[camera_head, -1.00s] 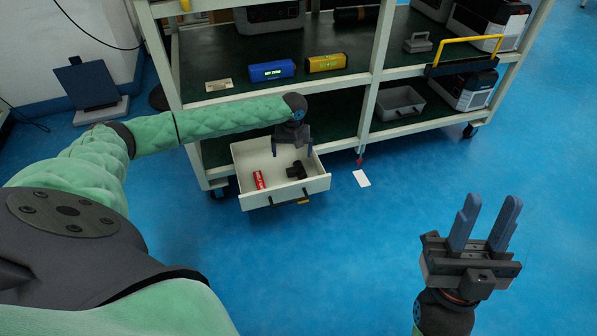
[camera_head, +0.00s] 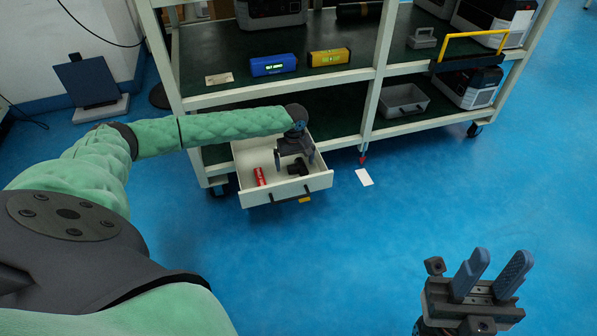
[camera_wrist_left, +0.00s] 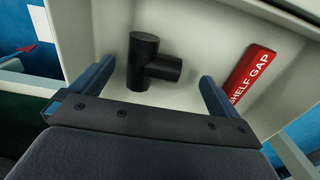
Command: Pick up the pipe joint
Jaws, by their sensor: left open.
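The black T-shaped pipe joint (camera_head: 298,166) lies in the open white drawer (camera_head: 292,190), to the right of a red block. In the left wrist view the pipe joint (camera_wrist_left: 151,64) lies on the drawer floor, between and beyond the fingers. My left gripper (camera_head: 295,166) is open, pointing down over the drawer, with its fingers above and around the joint's place; it shows in the left wrist view too (camera_wrist_left: 155,88). It does not hold the joint. My right gripper (camera_head: 492,275) is at the lower right, away from the drawer, its two fingers apart and nothing between them.
A red block labelled "SHELF GAP" (camera_wrist_left: 252,72) lies beside the joint in the drawer; the head view shows it too (camera_head: 260,176). The drawer hangs under a shelf rack (camera_head: 372,85) bearing a blue box (camera_head: 273,65) and a yellow box (camera_head: 328,57).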

